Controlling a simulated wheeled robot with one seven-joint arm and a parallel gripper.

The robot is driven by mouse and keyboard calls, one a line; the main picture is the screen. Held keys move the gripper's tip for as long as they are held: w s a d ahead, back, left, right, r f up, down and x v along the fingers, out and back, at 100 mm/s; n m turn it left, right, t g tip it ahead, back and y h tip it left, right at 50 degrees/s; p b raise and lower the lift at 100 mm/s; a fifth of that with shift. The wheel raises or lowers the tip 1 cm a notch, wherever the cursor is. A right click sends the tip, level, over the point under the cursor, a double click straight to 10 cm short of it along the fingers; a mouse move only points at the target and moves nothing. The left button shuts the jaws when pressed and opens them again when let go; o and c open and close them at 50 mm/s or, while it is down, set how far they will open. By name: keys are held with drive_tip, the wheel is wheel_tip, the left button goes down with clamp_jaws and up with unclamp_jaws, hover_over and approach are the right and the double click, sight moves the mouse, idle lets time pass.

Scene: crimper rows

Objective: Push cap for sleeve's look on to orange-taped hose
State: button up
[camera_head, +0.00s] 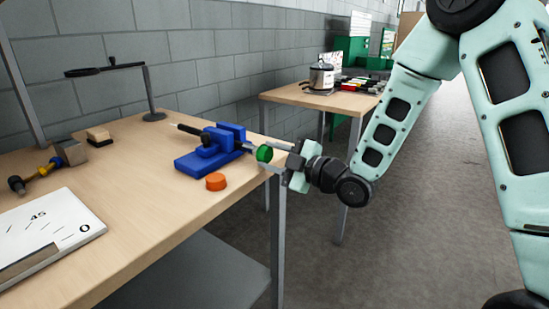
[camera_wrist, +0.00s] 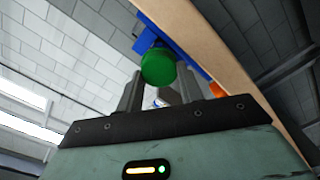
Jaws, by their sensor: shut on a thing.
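A round green cap (camera_head: 264,153) is at the tips of my gripper (camera_head: 270,156), just off the table's right edge. My gripper is shut on it; in the wrist view the green cap (camera_wrist: 158,67) sits between the two finger ends. A blue vise (camera_head: 210,147) stands on the table to the left of the cap. A dark hose-like piece (camera_head: 244,147) sticks out of the vise toward the cap. I cannot tell whether cap and piece touch. No orange tape can be made out on it. An orange cap (camera_head: 216,181) lies on the table in front of the vise.
A black stand (camera_head: 149,95) with a horizontal arm is at the back of the wooden table (camera_head: 150,215). A hammer-like tool (camera_head: 45,170), a small block (camera_head: 98,134) and a white panel (camera_head: 45,235) are at left. A second table (camera_head: 310,97) holds a pot (camera_head: 321,77).

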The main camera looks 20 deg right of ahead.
drive_tip(key=shift+b+x, duration=0.4)
drive_tip(key=shift+x, duration=0.75)
drive_tip(key=o, duration=1)
drive_tip(key=shift+s+f, duration=0.1)
drive_tip(key=shift+f, duration=0.05)
drive_tip(key=shift+s, duration=0.15)
drive_tip(key=p+v, duration=1.5)
drive_tip(key=v, duration=0.2)
drive_tip(key=shift+r, duration=0.25)
